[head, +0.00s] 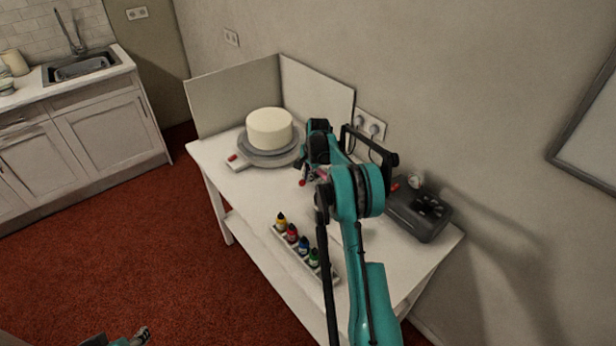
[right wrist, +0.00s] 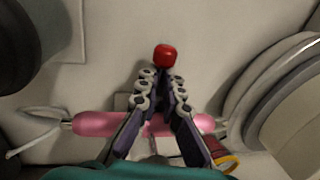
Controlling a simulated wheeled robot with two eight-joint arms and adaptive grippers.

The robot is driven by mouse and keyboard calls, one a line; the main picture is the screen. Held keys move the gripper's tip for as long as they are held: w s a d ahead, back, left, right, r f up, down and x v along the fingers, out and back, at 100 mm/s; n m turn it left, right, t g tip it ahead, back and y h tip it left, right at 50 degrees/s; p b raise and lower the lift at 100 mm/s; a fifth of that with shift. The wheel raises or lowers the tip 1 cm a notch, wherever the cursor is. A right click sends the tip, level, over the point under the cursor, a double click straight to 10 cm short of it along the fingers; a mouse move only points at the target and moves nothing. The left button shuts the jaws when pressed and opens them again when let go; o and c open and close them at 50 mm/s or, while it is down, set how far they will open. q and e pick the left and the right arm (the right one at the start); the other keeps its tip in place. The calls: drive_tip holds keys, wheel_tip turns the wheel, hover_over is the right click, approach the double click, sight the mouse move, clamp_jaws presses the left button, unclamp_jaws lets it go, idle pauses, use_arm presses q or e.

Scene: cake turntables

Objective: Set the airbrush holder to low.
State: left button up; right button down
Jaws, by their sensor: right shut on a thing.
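The airbrush holder's red knob (right wrist: 165,55) shows at my right fingertips in the right wrist view, and as a small red spot (head: 302,183) in the head view. My right gripper (right wrist: 159,80) is shut on this knob. The pink airbrush (right wrist: 95,124) lies crosswise behind the fingers, with a pale hose at its left end. In the head view my right gripper (head: 308,172) and arm hide most of the holder and airbrush. Its height setting cannot be read. My left gripper (head: 140,336) barely shows at the bottom edge; its jaws are unclear.
A white cake (head: 270,128) stands on a grey turntable (head: 281,159), left of my right gripper. A rack of several paint bottles (head: 302,252) lies near the table's front edge. A dark compressor (head: 420,214) sits at right. Upright panels (head: 318,88) close off the back left.

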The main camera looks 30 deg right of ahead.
drive_tip(key=c, duration=1.9)
unclamp_jaws()
drive_tip(key=shift+s+f, duration=0.1)
drive_tip(key=shift+f, duration=0.1)
drive_tip(key=shift+o, duration=0.7)
drive_tip(key=shift+r, duration=0.1)
wheel_tip(320, 180, up, 12)
drive_tip(key=s, duration=0.2)
drive_tip(key=shift+d+f, duration=0.2)
drive_tip(key=shift+f, duration=0.05)
drive_tip(key=shift+s, duration=0.1)
